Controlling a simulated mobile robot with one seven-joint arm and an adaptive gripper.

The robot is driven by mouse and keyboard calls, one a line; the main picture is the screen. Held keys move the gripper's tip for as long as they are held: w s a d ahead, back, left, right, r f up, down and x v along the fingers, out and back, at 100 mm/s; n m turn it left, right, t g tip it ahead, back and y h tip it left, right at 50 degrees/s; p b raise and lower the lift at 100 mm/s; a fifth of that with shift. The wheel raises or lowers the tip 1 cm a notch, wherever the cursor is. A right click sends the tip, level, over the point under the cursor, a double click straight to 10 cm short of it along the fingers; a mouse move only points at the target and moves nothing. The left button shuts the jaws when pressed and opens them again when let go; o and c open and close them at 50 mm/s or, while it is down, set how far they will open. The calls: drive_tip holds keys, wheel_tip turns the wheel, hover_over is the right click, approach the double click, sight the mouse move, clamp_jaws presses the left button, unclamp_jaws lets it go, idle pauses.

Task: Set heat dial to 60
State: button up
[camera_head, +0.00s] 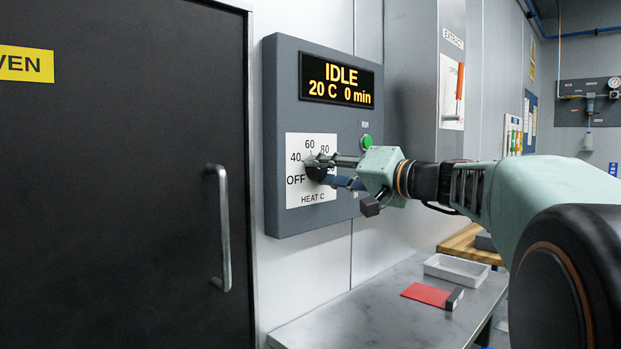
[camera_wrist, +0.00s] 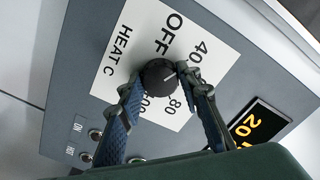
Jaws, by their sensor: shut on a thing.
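The heat dial is a round black knob (camera_head: 316,171) on a white scale plate (camera_head: 310,197) marked OFF, 40, 60, 80 and a partly hidden 100. In the wrist view the knob (camera_wrist: 156,77) sits between the two fingers of my gripper (camera_wrist: 165,84), which is shut on it. A short pale pointer line on the knob faces right in that view, toward the scale side between 40 and 80. The right finger covers the 60 mark, so the exact setting is unclear. In the head view my gripper (camera_head: 325,169) reaches the knob from the right.
The grey control panel (camera_head: 281,100) has a display reading IDLE, 20 C, 0 min (camera_head: 341,82) and a green RUN button (camera_head: 366,141). A black oven door with a metal handle (camera_head: 222,230) is at left. A bench below holds a red item (camera_head: 427,294) and white tray (camera_head: 456,270).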

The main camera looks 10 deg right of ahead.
drive_tip(key=m, duration=0.5)
drive_tip(key=shift+r+m, duration=0.1)
drive_tip(key=shift+m, duration=0.2)
drive_tip(key=m+p, duration=0.2)
drive_tip(key=m, duration=0.2)
drive_tip(key=shift+m, duration=0.4)
drive_tip(key=o, duration=1.1)
drive_tip(key=shift+o, duration=0.2)
drive_tip(key=shift+s+d, duration=0.1)
drive_tip(key=shift+s, duration=0.05)
drive_tip(key=v, duration=1.1)
drive_tip(key=shift+s+d, duration=0.2)
drive_tip(key=shift+s, duration=0.15)
